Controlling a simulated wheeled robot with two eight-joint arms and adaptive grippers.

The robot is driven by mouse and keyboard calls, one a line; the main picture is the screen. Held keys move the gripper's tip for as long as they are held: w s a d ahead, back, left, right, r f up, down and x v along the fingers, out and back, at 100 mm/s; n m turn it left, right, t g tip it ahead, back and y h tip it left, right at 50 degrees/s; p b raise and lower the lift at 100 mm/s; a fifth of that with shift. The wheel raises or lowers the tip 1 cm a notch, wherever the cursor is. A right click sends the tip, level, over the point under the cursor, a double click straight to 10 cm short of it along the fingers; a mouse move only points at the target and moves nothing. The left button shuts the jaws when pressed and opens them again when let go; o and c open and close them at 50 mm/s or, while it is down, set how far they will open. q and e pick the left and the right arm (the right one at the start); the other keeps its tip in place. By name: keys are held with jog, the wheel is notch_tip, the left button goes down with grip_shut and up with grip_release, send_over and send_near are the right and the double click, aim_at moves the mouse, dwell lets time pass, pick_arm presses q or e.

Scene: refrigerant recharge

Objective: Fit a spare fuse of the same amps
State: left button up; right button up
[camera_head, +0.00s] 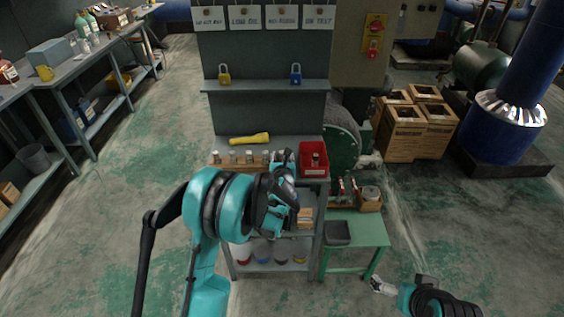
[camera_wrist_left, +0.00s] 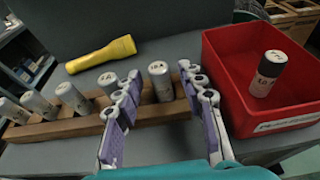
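Several grey cylindrical fuses stand in a wooden rack (camera_wrist_left: 60,130) on the grey shelf; the rack also shows in the head view (camera_head: 222,163). The rightmost rack fuse (camera_wrist_left: 160,82) appears between my left fingers in the left wrist view, apart from them. One dark-topped fuse (camera_wrist_left: 268,74) stands in the red bin (camera_wrist_left: 225,72), right of the rack; the bin also shows in the head view (camera_head: 313,172). The fuse labels are too small to read. My left gripper (camera_wrist_left: 165,125) is open and empty at the rack's right end. My right gripper (camera_head: 382,286) is low at the right, small and unclear.
A yellow flashlight (camera_wrist_left: 101,55) lies behind the rack. A yellow padlock (camera_head: 224,76) and a blue padlock (camera_head: 295,74) are on the upper shelf. A green side table (camera_head: 355,232) with a dark tray (camera_head: 337,233) stands to the right. Wooden crates (camera_head: 405,137) are further back.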

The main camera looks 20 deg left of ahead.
pick_arm(q)
grip_shut()
jog(key=shift+r, duration=0.1)
jog(key=shift+r+p, duration=0.85)
jog(key=shift+r, duration=0.6)
jog(key=shift+s+d+f, duration=0.1)
jog(key=shift+s+d, duration=0.05)
jog(key=shift+s, duration=0.4)
jog(key=s+d+b, duration=0.1)
jog(key=s+d, duration=0.1)
jog(key=s, duration=0.4)
jog(key=shift+s, duration=0.35)
